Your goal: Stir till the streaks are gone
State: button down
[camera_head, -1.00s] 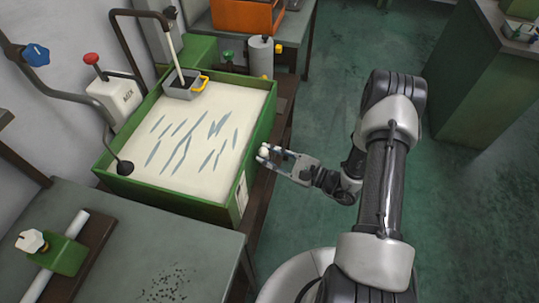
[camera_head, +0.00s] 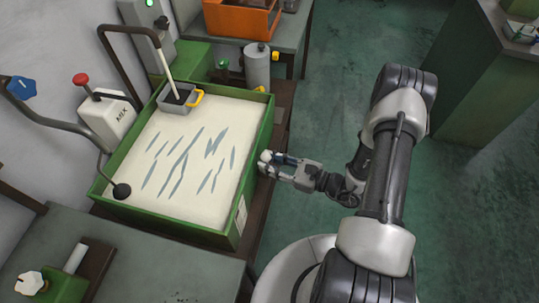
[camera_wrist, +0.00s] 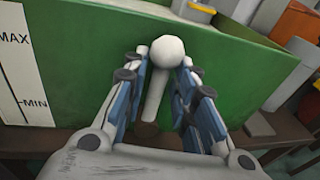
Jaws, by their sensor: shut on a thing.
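The green tank (camera_head: 237,210) holds cream liquid with several long blue-grey streaks (camera_head: 185,155) across its middle. My gripper (camera_head: 273,159) is low beside the tank's right wall, outside it. Its jaws are shut on a white ball-ended lever (camera_wrist: 166,52). In the wrist view the ball stands past the fingertips and the pale rod runs down between the blue finger pads. The rod's lower end is dark and partly hidden. A white box marked MIX (camera_head: 108,118) with a red-knobbed lever (camera_head: 81,80) stands at the tank's left.
A grey scoop-like box with a yellow handle (camera_head: 181,97) sits at the tank's far edge. A bent pipe with a black ball (camera_head: 122,190) reaches over the near left corner. A MAX/MIN gauge (camera_wrist: 20,75) is on the tank wall. Open green floor (camera_head: 330,90) lies right.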

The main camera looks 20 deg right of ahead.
aim_at(260, 151)
jog(key=shift+w+d+m+g+p, duration=0.2)
jog(key=shift+w+d+m, duration=0.1)
jog(key=shift+w+m, duration=0.25)
jog(key=shift+w+d+m+g+p, duration=0.1)
jog(key=shift+w+d+m+p, duration=0.2)
jog(key=shift+m, duration=0.35)
jog(key=shift+w+d+f+m+g, duration=0.25)
jog(key=shift+w+m, duration=0.25)
jog(key=shift+m, duration=0.2)
jog(key=shift+w+d+f+m+g, duration=0.1)
jog(key=shift+w+d+m+g, duration=0.1)
jog(key=shift+w+m, duration=0.4)
jog(key=shift+s, duration=0.15)
jog(key=c, duration=1.6)
grip_release()
jog(key=shift+o, duration=0.2)
jog(key=v, duration=1.2)
